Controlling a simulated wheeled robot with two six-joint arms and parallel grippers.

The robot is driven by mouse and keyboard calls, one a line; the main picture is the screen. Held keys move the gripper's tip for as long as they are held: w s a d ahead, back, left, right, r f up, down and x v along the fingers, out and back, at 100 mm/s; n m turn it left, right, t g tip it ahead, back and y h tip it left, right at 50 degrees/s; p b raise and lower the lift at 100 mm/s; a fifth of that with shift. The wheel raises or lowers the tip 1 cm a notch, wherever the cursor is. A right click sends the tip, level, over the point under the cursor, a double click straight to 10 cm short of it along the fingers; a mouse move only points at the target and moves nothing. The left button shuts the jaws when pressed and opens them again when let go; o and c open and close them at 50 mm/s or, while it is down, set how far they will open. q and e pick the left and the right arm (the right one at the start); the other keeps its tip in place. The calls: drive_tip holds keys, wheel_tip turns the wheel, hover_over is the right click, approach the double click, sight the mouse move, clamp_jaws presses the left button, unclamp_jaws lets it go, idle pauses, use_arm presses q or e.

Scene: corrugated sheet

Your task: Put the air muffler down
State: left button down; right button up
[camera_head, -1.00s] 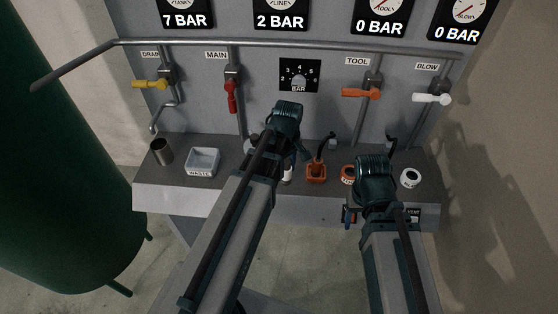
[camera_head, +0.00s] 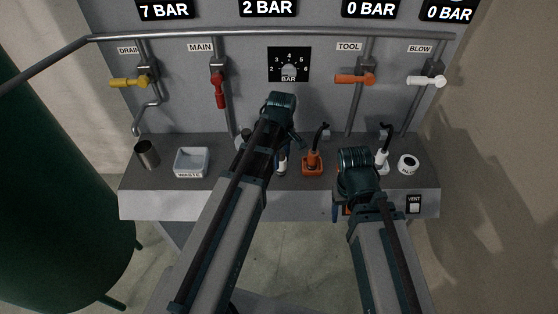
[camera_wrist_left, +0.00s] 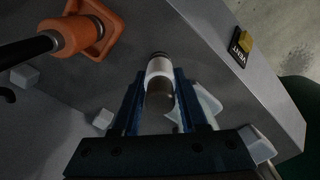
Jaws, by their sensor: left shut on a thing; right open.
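The air muffler (camera_wrist_left: 159,84) is a small cylinder, white around the middle with a dark end. My left gripper (camera_wrist_left: 160,100) is shut on it, with a blue finger on each side. In the head view the muffler (camera_head: 282,166) shows as a small white piece below my left gripper (camera_head: 284,155), over the grey bench (camera_head: 225,192). I cannot tell whether it touches the bench. My right gripper (camera_head: 344,210) is open near the bench's front edge, to the right. Its fingers are mostly hidden by its own wrist.
A grey waste tray (camera_head: 192,163) and a metal cup (camera_head: 147,154) stand at the left. An orange holder with tool (camera_head: 312,163) stands just right of the muffler. A white blow tool (camera_head: 383,158) and white ring (camera_head: 408,165) are further right. Valves line the panel.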

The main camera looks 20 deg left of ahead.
use_arm(q)
drive_tip(key=shift+f, duration=0.1)
drive_tip(key=shift+c, duration=2.2)
unclamp_jaws()
wheel_tip(320, 180, up, 12)
drive_tip(key=p, duration=1.2)
drive_tip(key=shift+r, duration=0.2)
drive_tip(key=s+d+m+y, duration=0.1)
drive_tip(key=s+d+m, duration=0.9)
drive_tip(key=s+m, duration=0.4)
drive_tip(key=shift+s+d+m, duration=0.25)
drive_tip(key=shift+m, duration=0.75)
